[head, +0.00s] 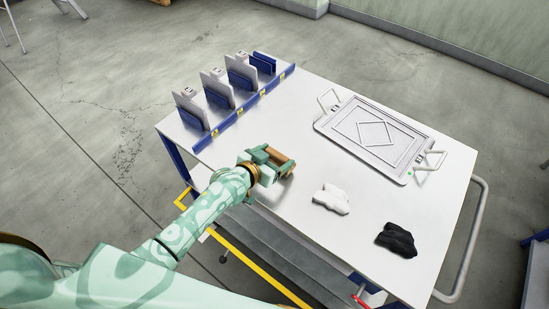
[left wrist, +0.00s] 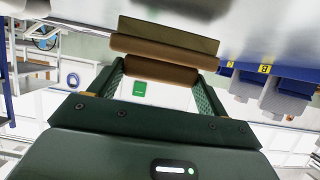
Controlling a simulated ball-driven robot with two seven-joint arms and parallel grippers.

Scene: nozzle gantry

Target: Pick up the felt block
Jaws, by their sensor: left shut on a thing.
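The felt block (head: 281,158) shows as a brown piece at the tip of my left gripper (head: 276,165), over the front left part of the white table. In the left wrist view the block (left wrist: 162,46) spans between the two green fingers of the gripper (left wrist: 160,72), with a brown rounded part and an olive-brown part. The gripper is shut on it. The pale table surface is close beyond the block in that view, and I cannot tell whether the block touches it. My right gripper is not in view.
On the white table (head: 290,220) lie a white cloth (head: 332,199), a black cloth (head: 396,239) and a grey tray (head: 374,136) with raised handles. A blue rack (head: 243,108) with several upright grey and blue pieces lines the far left edge. The table's middle is clear.

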